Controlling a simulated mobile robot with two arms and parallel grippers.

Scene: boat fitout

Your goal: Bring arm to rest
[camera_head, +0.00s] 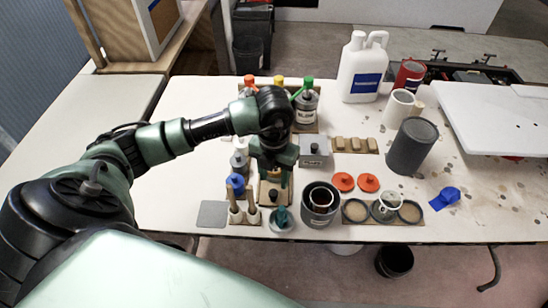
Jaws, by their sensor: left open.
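My left arm comes in from the left and reaches over the middle of the table (165,205). My left gripper (272,172) points down above the cluster of bottles and small items near the table's centre. Its jaws are largely hidden under the wrist, and I see nothing clearly held in them. A tan item sits just below the gripper, and I cannot tell whether they touch. My right gripper is not in the picture.
Close around the gripper are capped bottles (307,108), a grey box (314,151) and a dark cup (320,203). A dark grey cylinder (411,147), white jug (361,70), red lids (368,183) and white panel (495,115) lie rightward. The table's left part is clear.

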